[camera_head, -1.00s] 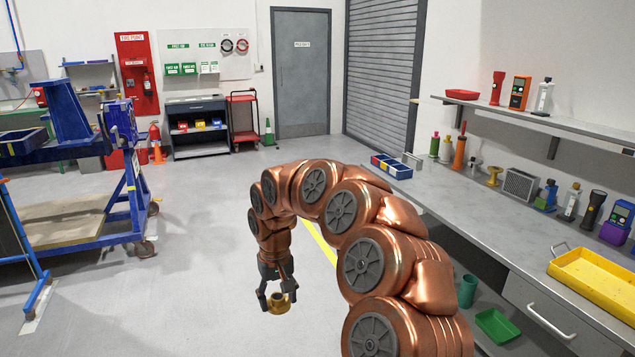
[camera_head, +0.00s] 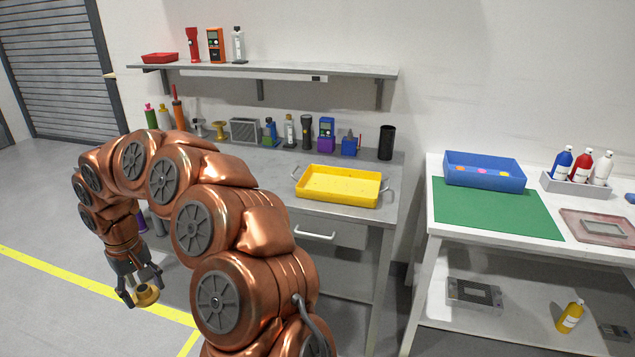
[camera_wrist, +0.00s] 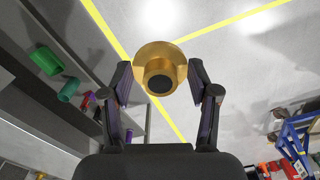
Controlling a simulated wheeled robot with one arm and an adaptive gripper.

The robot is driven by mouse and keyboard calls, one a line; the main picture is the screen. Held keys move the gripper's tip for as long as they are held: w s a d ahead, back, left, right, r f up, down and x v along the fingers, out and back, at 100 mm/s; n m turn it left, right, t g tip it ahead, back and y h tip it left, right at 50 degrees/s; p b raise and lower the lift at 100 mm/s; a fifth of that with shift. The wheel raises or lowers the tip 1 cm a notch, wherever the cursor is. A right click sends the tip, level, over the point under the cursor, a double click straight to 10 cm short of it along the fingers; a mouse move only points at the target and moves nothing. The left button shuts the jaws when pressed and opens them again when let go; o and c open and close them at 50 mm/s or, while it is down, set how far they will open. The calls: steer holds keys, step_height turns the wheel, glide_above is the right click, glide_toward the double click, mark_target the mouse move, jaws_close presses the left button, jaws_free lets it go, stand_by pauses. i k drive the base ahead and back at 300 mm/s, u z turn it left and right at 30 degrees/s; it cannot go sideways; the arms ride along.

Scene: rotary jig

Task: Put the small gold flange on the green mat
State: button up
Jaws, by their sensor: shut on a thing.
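My gripper (camera_head: 141,290) is shut on the small gold flange (camera_head: 147,296) and holds it in the air above the grey floor, left of the workbench. In the wrist view the gold flange (camera_wrist: 160,68) sits between the two fingers of my gripper (camera_wrist: 160,85), its round hub with a dark bore toward the camera. The green mat (camera_head: 495,222) lies flat on the white table at the right, in front of a blue bin. It is well away from my gripper, and its visible surface is bare.
A blue bin (camera_head: 484,170), a bottle caddy (camera_head: 575,187) and a pinkish tray (camera_head: 600,226) stand around the mat. The grey workbench (camera_head: 255,167) with a yellow tray (camera_head: 340,186) lies between my arm and the white table (camera_head: 465,247). A narrow gap separates bench and table.

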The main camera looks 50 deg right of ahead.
mark_target(495, 214)
steer(key=z, duration=2.25)
steer(key=i, duration=1.5)
steer(key=u, duration=0.05)
